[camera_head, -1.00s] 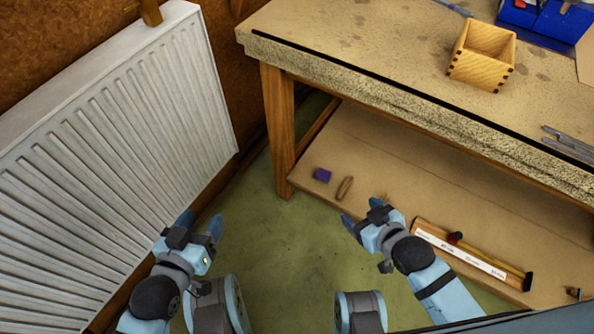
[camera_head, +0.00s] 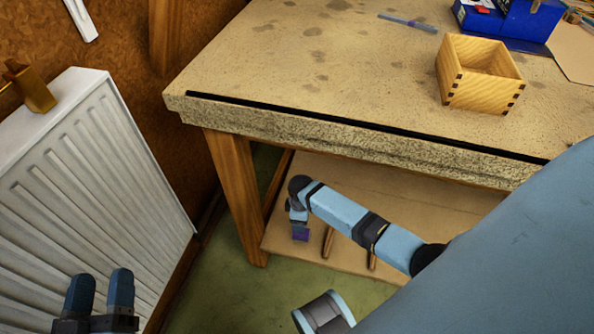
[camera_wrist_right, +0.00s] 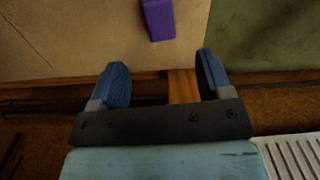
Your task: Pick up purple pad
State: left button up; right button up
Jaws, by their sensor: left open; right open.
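The purple pad (camera_head: 301,234) lies on the low shelf under the bench, near the shelf's left end. It also shows in the right wrist view (camera_wrist_right: 157,19), at the top, beyond the fingertips. My right gripper (camera_wrist_right: 163,74) is open and empty, with the pad ahead of its fingers and apart from them in that view. In the head view my right arm reaches over the shelf to the pad, and its wrist hides most of the fingers. My left gripper (camera_head: 99,291) is open and empty at the lower left, in front of the radiator.
The bench (camera_head: 300,60) overhangs the low shelf (camera_head: 345,183), and its wooden leg (camera_head: 235,190) stands just left of the pad. Wooden pieces (camera_head: 328,241) lie right of the pad. A wooden box (camera_head: 480,75) sits on the benchtop. A radiator (camera_head: 100,165) stands at left.

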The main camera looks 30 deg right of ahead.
aim_at(301, 237)
notch_tip(301, 237, down, 3)
jog(key=shift+r+b, duration=0.2)
jog(key=shift+b, duration=0.15)
notch_tip(301, 237, down, 2)
jog(key=shift+f+b, duration=0.1)
jog(key=shift+b, duration=0.4)
notch_tip(301, 237, down, 6)
jog(key=b, duration=0.3)
jog(key=shift+s+d+r+b, duration=0.1)
jog(key=shift+r+b, duration=0.15)
jog(key=shift+b, duration=0.05)
pick_arm(q)
notch_tip(301, 237, down, 6)
jog(key=d+g, duration=0.1)
jog(key=g, duration=0.1)
jog(key=shift+m, duration=0.3)
jog(key=shift+w, duration=0.1)
pick_arm(e)
jog(key=c, duration=1)
